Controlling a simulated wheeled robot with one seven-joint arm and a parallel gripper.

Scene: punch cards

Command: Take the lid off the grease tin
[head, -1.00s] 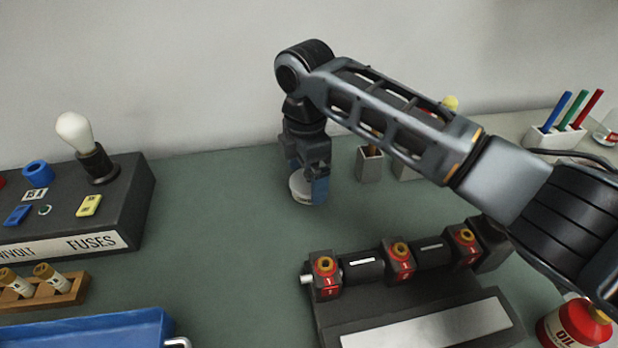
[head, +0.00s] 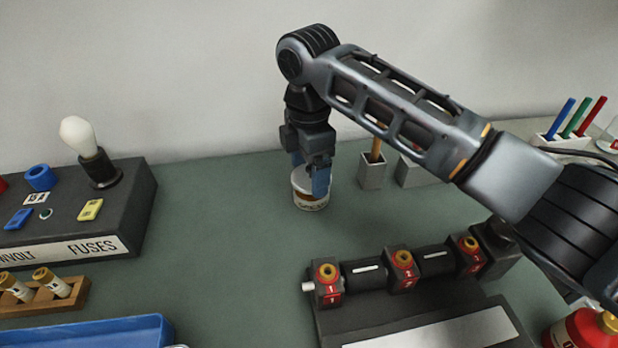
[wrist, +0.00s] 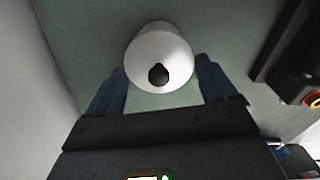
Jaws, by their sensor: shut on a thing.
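The grease tin (head: 311,204) stands upright on the bench, a short pale can with a dark-lettered label. Its pale lid (wrist: 150,45) has a small black knob (wrist: 158,74) on top and fills the space between my fingers in the wrist view. My gripper (head: 314,180) points down from above, shut on the lid, with a blue finger on each side of it. In the head view the fingers partly hide the lid. I cannot tell whether a gap separates lid and tin.
A grey holder (head: 372,172) with a wooden-handled item stands just right of the tin. A black shaft assembly with red-and-brass blocks (head: 404,270) lies nearer the front. The fuse box (head: 95,225) is to the left. The bench between the fuse box and the tin is clear.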

